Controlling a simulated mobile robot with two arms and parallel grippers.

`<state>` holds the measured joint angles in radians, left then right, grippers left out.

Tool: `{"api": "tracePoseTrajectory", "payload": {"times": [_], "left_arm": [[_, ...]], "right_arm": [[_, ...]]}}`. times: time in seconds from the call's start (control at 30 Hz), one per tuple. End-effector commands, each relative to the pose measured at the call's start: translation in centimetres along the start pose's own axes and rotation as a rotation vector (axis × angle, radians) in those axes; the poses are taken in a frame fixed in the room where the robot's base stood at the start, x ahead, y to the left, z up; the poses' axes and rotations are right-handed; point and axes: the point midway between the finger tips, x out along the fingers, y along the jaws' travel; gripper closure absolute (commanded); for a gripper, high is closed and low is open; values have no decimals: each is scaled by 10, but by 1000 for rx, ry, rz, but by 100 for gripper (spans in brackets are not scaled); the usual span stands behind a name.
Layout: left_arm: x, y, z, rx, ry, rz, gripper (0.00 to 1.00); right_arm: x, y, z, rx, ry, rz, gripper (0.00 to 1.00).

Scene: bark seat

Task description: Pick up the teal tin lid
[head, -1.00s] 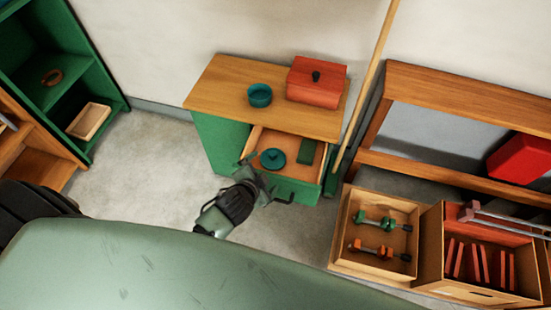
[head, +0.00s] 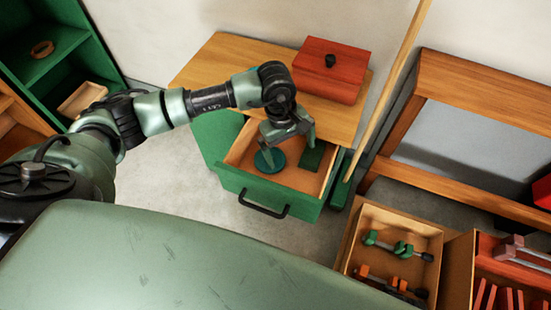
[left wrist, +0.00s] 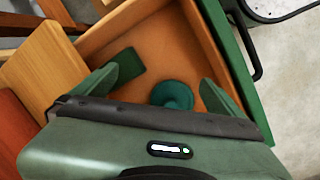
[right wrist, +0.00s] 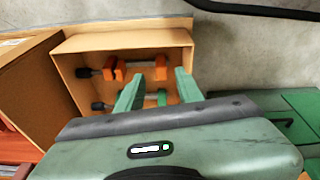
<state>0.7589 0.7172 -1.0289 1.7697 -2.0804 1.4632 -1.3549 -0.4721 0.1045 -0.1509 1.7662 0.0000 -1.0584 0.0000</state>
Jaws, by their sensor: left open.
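The teal tin lid (head: 268,162) lies flat in the open drawer, with a small knob on top. It also shows in the left wrist view (left wrist: 172,96), between the two fingers but beyond them. My left gripper (head: 289,147) is open and empty above the drawer, pointing down, with one finger over the lid's edge in the head view. I cannot tell its exact height above the lid. My right gripper (right wrist: 158,78) is open and shows only in its own wrist view, over a box of clamps.
A dark green block (head: 312,156) lies in the drawer (head: 300,181), right of the lid. The drawer's walls and front handle surround the space. A red box (head: 331,68) stands on the cabinet top. A clamp box (head: 392,250) stands on the floor to the right.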

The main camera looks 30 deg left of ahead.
Motion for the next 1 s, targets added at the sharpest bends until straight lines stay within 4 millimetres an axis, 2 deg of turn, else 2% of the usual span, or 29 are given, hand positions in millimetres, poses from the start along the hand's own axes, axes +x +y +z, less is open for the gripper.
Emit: {"api": "tracePoseTrajectory", "payload": {"times": [0.03,0.1,0.2,0.27,0.5,0.77,1.0], "left_arm": [[2,-10,-24,32,80,-45,0],[-2,-20,-46,63,157,-97,0],[-5,-29,-62,83,213,-139,0],[0,-32,-66,87,222,-149,0],[37,-37,-73,85,219,-148,0],[58,-39,-78,84,218,-146,0],[96,-44,-86,84,216,-146,0]], "right_arm": [[2,0,-1,1,4,0,64],[-2,0,-4,1,7,1,64],[-7,1,-6,2,10,2,64],[-10,1,-8,2,12,2,64],[-28,2,-16,4,23,4,64],[-40,2,-20,5,28,5,64],[-63,4,-27,7,43,7,64]]}}
